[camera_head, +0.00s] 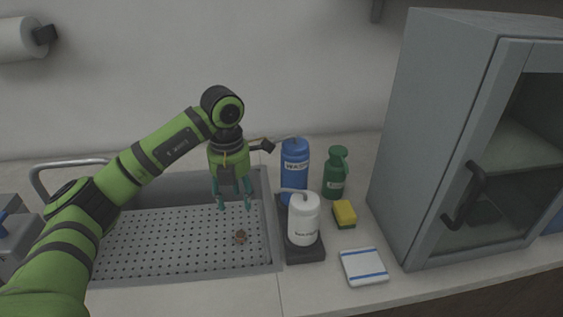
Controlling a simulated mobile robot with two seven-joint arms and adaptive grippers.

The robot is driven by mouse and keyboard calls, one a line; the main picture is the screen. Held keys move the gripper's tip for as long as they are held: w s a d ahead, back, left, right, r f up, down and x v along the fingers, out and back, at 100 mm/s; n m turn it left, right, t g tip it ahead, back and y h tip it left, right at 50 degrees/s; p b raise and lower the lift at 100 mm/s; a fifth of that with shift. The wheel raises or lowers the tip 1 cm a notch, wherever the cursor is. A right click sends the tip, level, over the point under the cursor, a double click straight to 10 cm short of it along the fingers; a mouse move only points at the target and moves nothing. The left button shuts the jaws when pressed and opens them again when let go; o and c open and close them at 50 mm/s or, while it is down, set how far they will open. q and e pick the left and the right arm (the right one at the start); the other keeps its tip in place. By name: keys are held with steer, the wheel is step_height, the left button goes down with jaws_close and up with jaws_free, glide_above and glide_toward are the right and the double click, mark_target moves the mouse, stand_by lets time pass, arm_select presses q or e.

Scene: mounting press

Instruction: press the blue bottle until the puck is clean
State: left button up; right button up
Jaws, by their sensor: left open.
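The blue bottle (294,162) stands upright behind the white bottle, to the right of the sink, with a thin spout at its top. The lower part of the blue bottle is partly hidden by the white bottle. My right gripper is not in the view.
A white bottle (303,220) stands on a dark base in front of the blue bottle. A green bottle (336,174), a yellow sponge (344,213) and a folded white cloth (363,266) are to the right. A grey cabinet (433,130) bounds the right side. The sink (262,190) has a raised rim.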

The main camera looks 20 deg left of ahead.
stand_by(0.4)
arm_select(q)
jaws_close()
stand_by(1.1)
